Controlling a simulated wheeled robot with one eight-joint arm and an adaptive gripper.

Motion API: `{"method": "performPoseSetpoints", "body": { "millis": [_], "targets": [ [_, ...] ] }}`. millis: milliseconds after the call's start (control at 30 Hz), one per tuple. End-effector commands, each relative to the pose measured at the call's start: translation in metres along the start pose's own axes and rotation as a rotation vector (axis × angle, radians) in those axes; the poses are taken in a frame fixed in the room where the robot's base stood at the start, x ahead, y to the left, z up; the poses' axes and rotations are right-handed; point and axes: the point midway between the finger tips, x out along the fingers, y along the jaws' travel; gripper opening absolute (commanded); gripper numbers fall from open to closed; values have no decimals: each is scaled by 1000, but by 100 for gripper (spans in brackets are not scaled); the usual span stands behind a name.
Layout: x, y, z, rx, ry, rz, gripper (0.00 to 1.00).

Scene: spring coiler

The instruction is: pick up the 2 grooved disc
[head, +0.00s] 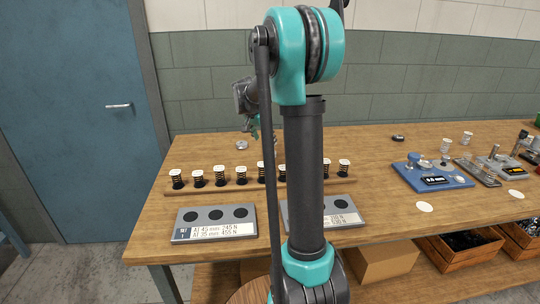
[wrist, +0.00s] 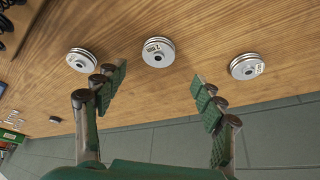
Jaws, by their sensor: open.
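Three silver grooved discs lie flat on the wooden bench in the wrist view: a left one (wrist: 81,60), a middle one (wrist: 158,52) and a right one (wrist: 247,66). Each has a dark centre hole and a small pale label; the numbers are too small to read, so I cannot tell which is the 2. My gripper (wrist: 160,82) is open and empty, its green padded fingers spread wide. The middle disc shows beyond the gap between the fingertips, apart from them. In the head view one disc (head: 241,144) shows; my arm hides others.
A row of black springs with white caps (head: 198,178) stands on a wooden strip in front. Grey plates with dark round recesses (head: 185,232) lie nearer. A blue gauge device (head: 410,182) stands to the right. The tiled wall (head: 400,80) is behind the bench.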

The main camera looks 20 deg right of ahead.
Motion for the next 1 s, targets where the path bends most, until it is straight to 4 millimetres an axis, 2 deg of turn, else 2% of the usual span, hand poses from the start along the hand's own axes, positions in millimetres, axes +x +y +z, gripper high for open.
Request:
{"method": "performPoseSetpoints", "body": {
  "millis": [100, 333, 600, 933, 1000],
  "targets": [
    [15, 0, 0, 1, 0, 0, 70],
    [29, 0, 0, 1, 0, 0, 70],
    [66, 2, -1, 1, 0, -1, 70],
    [73, 2, 0, 0, 0, -1, 70],
    [73, 2, 0, 0, 0, -1, 62]
  ]
}}
